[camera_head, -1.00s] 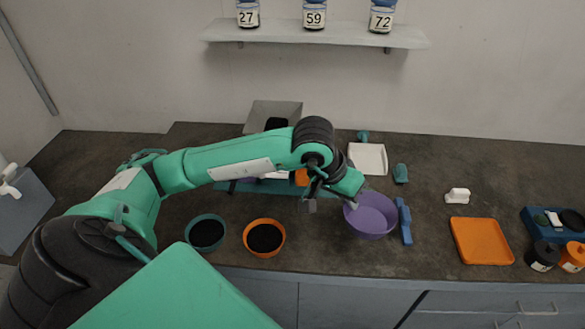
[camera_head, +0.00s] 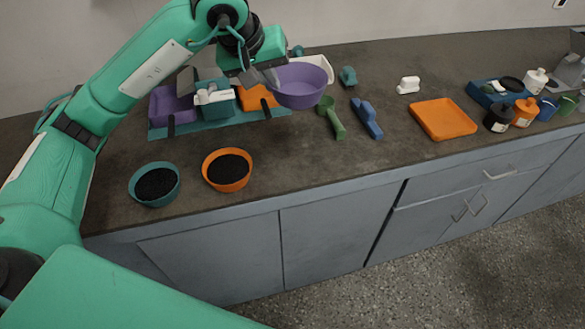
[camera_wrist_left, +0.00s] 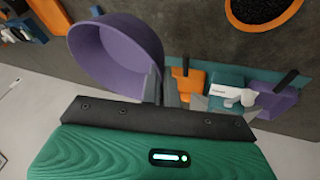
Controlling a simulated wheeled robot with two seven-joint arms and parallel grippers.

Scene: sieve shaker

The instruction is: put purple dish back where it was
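The purple dish (camera_head: 301,92) is a round, deep bowl. My left gripper (camera_head: 272,77) is shut on its left rim and holds it above the counter, to the right of the bin rack. In the left wrist view the dish (camera_wrist_left: 112,55) hangs from the fingers (camera_wrist_left: 172,88), with its opening partly visible. A green scoop (camera_head: 331,119) and a blue scoop (camera_head: 367,119) lie on the counter just right of and nearer than the dish. My right gripper is not in view.
A teal bowl (camera_head: 133,184) and an orange bowl (camera_head: 207,173), both with black contents, stand at the front left. A rack with purple (camera_head: 176,104), teal and orange (camera_head: 257,97) bins stands behind them. An orange tray (camera_head: 443,119) lies to the right. The front middle counter is clear.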

